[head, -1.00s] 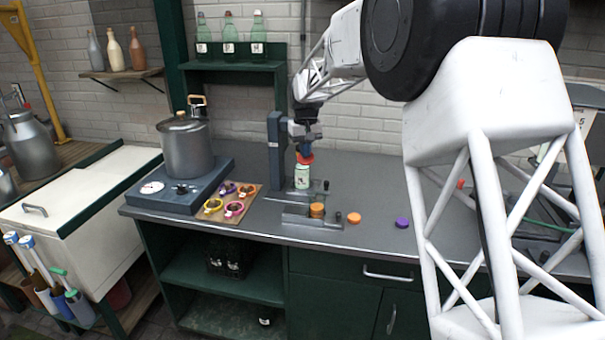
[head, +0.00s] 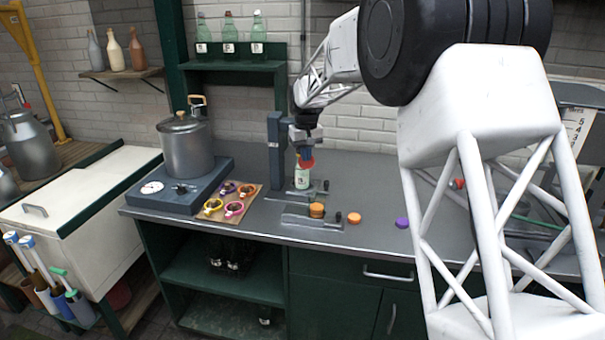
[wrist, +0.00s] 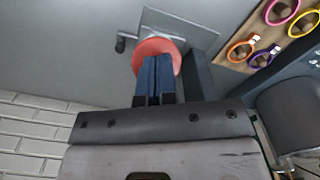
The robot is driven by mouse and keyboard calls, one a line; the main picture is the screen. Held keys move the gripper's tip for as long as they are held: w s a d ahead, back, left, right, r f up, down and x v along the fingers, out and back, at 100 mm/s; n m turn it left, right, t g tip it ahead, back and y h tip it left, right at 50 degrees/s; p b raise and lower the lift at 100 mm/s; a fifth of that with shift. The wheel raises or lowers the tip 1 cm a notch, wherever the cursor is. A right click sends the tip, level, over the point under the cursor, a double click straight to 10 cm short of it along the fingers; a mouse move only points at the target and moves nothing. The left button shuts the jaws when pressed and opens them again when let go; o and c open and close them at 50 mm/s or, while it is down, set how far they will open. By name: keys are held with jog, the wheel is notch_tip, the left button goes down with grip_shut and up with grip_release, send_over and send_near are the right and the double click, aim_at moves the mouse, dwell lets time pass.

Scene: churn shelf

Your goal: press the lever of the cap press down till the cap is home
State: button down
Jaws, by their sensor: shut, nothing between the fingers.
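The cap press stands on the grey bench, with a dark upright column (head: 274,150) and a flat base plate. A pale green bottle (head: 301,178) with a white label stands upright under the press head. A round red part (head: 307,163), which looks like the lever's knob, is just above and in front of the bottle's neck. My gripper (head: 304,153) is shut and empty, pointing down onto the red part. In the wrist view the blue fingers (wrist: 157,62) overlap the red disc (wrist: 170,45) and seem to touch it. The bottle's cap is hidden.
A low metal fixture (head: 298,219) holding an orange cap stands in front of the press. A loose orange cap (head: 354,218) and a purple cap (head: 402,223) lie to its right. A board (head: 222,203) with coloured rings and a pot (head: 187,148) on a heater are left.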

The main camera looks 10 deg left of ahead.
jog(key=shift+w+f, duration=0.25)
jog(key=shift+f, duration=0.35)
jog(key=shift+w+f, duration=0.15)
jog(key=shift+f, duration=0.2)
dwell(0.6)
jog(key=shift+r, duration=0.1)
jog(key=shift+w+r, duration=0.25)
jog(key=shift+r, duration=0.7)
jog(key=shift+w+r, duration=0.2)
jog(key=shift+r, duration=0.75)
jog(key=shift+s+r, duration=0.25)
jog(key=shift+r, duration=0.35)
jog(key=shift+s+r, duration=0.3)
jog(key=shift+r, duration=0.35)
jog(key=shift+s+r, duration=0.25)
jog(key=shift+r, duration=0.5)
jog(key=shift+s+r, duration=0.45)
jog(key=shift+r, duration=0.4)
jog(key=shift+s+r, duration=0.4)
jog(key=shift+r, duration=0.45)
